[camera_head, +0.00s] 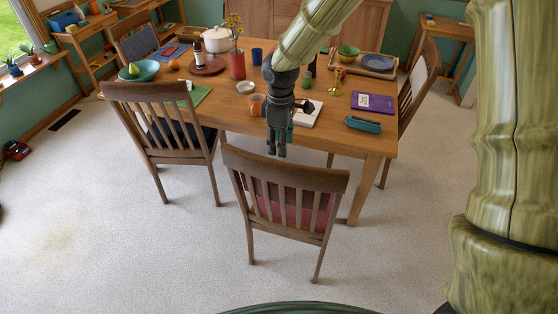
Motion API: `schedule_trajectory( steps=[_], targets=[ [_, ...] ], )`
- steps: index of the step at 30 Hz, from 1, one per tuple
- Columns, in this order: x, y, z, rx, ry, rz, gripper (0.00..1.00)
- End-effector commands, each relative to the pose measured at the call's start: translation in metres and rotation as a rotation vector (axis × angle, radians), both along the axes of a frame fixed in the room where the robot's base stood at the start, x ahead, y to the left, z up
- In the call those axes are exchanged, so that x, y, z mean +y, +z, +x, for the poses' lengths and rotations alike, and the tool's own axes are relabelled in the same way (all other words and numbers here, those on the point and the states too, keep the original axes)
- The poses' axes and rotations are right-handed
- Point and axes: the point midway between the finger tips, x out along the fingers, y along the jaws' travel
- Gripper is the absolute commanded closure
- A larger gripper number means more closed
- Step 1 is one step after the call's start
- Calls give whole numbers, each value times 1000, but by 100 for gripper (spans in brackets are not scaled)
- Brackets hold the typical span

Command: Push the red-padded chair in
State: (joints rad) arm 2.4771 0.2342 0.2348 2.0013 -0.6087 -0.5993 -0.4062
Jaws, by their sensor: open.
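The red-padded chair (286,174) stands upright at the near side of the table, its slatted wooden back towards me. Its red pad (290,212) shows between the slats. The chair stands out from the near edge of the wooden table (366,145); how far its seat reaches under the tabletop is hidden. My gripper (276,153) is open and empty, pointing down just beyond the chair's top rail in the picture, near the table's front edge. I cannot tell whether it touches the chair.
A dark-padded chair (163,122) stands to the left, and another chair (419,82) is at the table's right end. A teal case (363,124), a purple book (373,102) and an orange mug (257,105) lie near the table's front. The carpet (160,250) in front is clear.

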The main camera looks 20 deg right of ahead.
Motion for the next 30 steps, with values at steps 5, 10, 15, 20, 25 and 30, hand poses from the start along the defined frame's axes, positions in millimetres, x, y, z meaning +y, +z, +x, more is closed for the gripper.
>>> schedule_trajectory(
  steps=[5,10,15,20,25,30],
  targets=[
    [-1,-22,-1,3,-1,-1,55],
    [0,-42,-1,1,0,0,55],
    [0,-63,-1,1,1,0,55],
    [1,-78,0,1,2,-1,55],
    [1,-88,0,0,2,0,55],
    [2,-91,0,-1,2,0,55]
  ],
)
